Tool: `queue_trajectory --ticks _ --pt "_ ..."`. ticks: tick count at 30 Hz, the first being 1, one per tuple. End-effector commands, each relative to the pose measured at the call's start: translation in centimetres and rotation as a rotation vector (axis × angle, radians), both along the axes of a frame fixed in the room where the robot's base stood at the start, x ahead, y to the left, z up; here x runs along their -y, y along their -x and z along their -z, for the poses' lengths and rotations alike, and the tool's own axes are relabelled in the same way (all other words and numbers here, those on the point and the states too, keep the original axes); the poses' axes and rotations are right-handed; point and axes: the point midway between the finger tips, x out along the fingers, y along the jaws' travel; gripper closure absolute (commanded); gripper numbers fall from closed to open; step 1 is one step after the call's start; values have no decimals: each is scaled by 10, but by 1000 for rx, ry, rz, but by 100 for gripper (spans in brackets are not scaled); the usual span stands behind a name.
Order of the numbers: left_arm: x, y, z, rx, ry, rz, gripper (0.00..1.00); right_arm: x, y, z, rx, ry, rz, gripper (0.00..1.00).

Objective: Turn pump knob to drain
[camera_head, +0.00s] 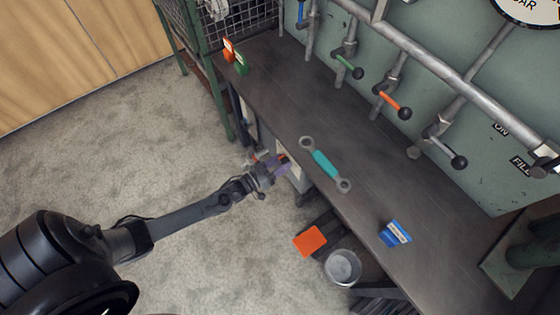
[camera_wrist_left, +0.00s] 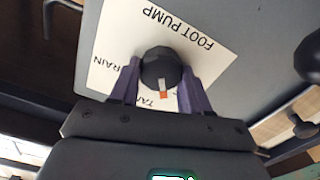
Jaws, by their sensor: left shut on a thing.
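The pump knob (camera_wrist_left: 160,68) is dark and round, with a white and orange pointer mark, in the left wrist view. It sits on a white label plate (camera_wrist_left: 207,28) reading "FOOT PUMP", with partly covered words "RAIN" and "TA" lower down. The orange mark points toward the bottom, near "TA". My left gripper (camera_wrist_left: 160,85) has its two purple fingers on either side of the knob, shut on it. In the head view the left gripper (camera_head: 274,166) is at the front side of the workbench, where it hides the knob. My right gripper is not in view.
The workbench (camera_head: 290,95) carries a teal-handled wrench (camera_head: 325,164), a blue box (camera_head: 396,233) and orange and green boxes (camera_head: 242,64). Valve levers (camera_head: 394,102) line the wall behind. A metal bucket (camera_head: 343,267) and an orange object (camera_head: 309,241) are below the bench's front edge.

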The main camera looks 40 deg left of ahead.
Motion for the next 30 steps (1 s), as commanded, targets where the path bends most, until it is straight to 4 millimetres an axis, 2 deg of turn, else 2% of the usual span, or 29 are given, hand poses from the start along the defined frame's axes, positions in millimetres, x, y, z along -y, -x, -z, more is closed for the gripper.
queue_trajectory --ticks 9,30 --pt "2 0 -1 69 -291 0 84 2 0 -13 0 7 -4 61" --pt "4 1 1 226 -939 1 84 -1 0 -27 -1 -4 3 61"
